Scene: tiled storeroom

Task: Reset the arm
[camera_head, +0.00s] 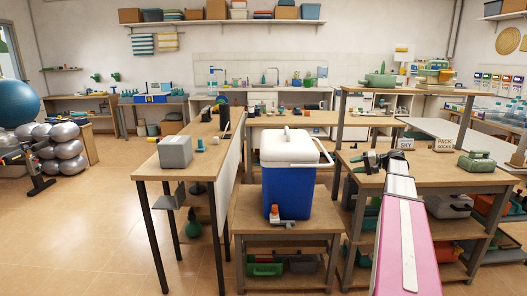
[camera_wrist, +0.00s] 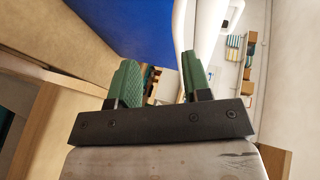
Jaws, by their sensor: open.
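My arm reaches up from the lower right of the head view. My gripper (camera_head: 374,160) is at its far end, right of the blue cooler (camera_head: 287,189) with the white lid (camera_head: 287,146). In the wrist view my gripper (camera_wrist: 160,80) shows two green padded fingers spread apart, with nothing between them. The blue wall of the cooler (camera_wrist: 125,22) fills the top of that view, beyond the fingers. I cannot tell the exact gap between fingers and cooler.
The cooler stands on a low wooden table (camera_head: 252,221). A taller table (camera_head: 152,170) with a grey box (camera_head: 175,152) is on the left. A shelved workbench (camera_head: 440,173) on the right carries a green case (camera_head: 477,161). Open tiled floor (camera_head: 90,230) lies at left.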

